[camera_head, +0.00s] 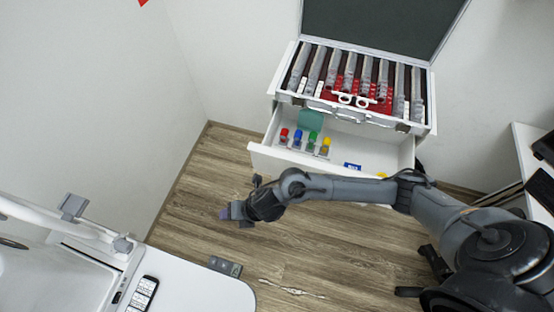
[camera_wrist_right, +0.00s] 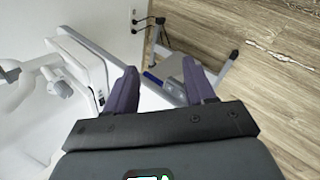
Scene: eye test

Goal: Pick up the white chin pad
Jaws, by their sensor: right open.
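My right gripper (camera_head: 228,213) reaches in from the right, over the floor beside the white table. Its two purple fingers are spread apart in the right wrist view (camera_wrist_right: 160,78), with nothing held between them. I cannot single out the white chin pad with certainty in either view. A white eye-test device (camera_head: 75,262) stands at the lower left, with a white bar and grey clamps. White device parts also show at the left of the right wrist view (camera_wrist_right: 88,75). My left gripper is not in view.
A white table (camera_head: 205,292) holds a phone-like panel (camera_head: 142,294). An open white drawer (camera_head: 345,150) with coloured bottles sits under an open lens case (camera_head: 290,98). A desk edge (camera_head: 530,160) stands at the right. Wooden floor (camera_head: 300,240) lies between.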

